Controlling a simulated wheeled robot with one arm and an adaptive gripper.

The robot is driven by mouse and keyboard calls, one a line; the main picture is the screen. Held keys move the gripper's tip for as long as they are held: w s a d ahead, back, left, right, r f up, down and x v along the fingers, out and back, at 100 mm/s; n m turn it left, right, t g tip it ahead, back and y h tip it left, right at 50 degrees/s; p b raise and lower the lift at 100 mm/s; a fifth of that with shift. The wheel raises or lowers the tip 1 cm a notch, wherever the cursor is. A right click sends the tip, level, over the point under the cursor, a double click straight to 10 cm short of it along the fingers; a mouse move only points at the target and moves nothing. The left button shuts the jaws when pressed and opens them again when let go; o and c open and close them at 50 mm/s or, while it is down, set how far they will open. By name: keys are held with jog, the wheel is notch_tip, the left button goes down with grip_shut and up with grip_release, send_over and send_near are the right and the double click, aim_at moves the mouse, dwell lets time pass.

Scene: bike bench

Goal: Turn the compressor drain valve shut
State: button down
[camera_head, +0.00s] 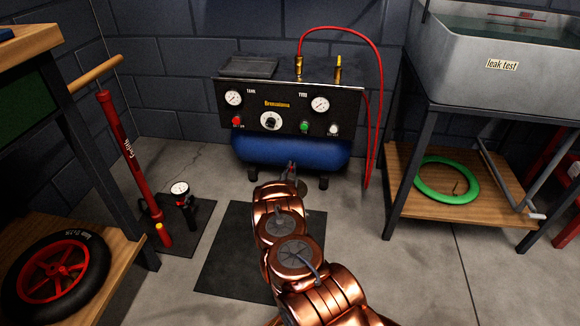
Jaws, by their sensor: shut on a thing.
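The compressor (290,115) stands against the back wall, with a black panel of gauges and knobs above a blue tank (290,152). My copper-coloured arm reaches in from the bottom of the picture to the underside of the tank. My gripper (291,170) is at the tank's lower front edge, small and partly hidden by my own wrist. It is shut on the drain valve there. The valve itself is mostly hidden, with only a small reddish bit showing between the fingers. I cannot tell how far the valve is turned.
A dark mat (245,250) lies on the floor in front of the compressor. A red floor pump (125,150) and a small gauge (180,189) stand at left. A red hose (378,90) hangs at the compressor's right. A bench (420,228) with a green tyre (430,186) is at right.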

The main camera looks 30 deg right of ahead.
jog(key=m, duration=0.1)
jog(key=m+p, duration=0.1)
jog(key=shift+s+d+m, duration=0.2)
jog(key=shift+d+m, duration=0.05)
jog(key=shift+m, duration=0.15)
jog(key=m+p, duration=0.2)
jog(key=m, duration=0.1)
jog(key=m+p, duration=0.1)
jog(key=shift+s+d+f+m, duration=0.3)
jog(key=shift+f, duration=0.05)
jog(key=m+p, duration=0.1)
jog(key=f+m+p, duration=0.1)
jog(key=m, duration=0.1)
jog(key=shift+s+d, duration=0.1)
jog(key=shift+d, duration=0.05)
jog(key=shift+f+m, duration=0.2)
jog(key=shift+m, duration=0.65)
jog(key=shift+f+m, duration=0.2)
jog(key=shift+m, duration=0.65)
jog(key=c, duration=1.2)
grip_release()
